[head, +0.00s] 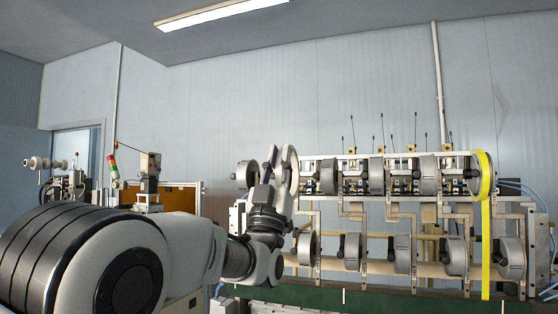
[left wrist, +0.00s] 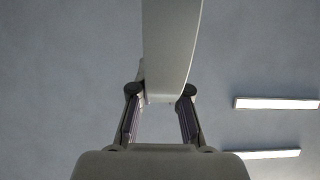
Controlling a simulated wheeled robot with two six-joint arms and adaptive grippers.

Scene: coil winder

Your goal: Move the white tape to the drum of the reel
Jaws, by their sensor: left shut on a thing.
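My left gripper (head: 279,158) is raised in front of the upper left end of the coil winder and points upward. It is shut on the white tape (head: 294,172), a pale roll seen nearly edge-on. In the left wrist view the white tape (left wrist: 171,50) stands up between the two fingers (left wrist: 160,95) and hides part of the view. The winder carries grey reel drums in two rows; the upper left drum (head: 246,175) is just left of my gripper. Another upper drum (head: 328,177) is to the right of the tape. The tape looks apart from the drums, though depth is hard to judge. My right gripper is not in view.
A yellow tape (head: 486,220) hangs from the upper right drum. A lower row of drums (head: 403,253) sits above a green base (head: 370,300). Thin upright rods rise above the frame. Other equipment (head: 150,180) stands at the left back. Space above the winder is clear.

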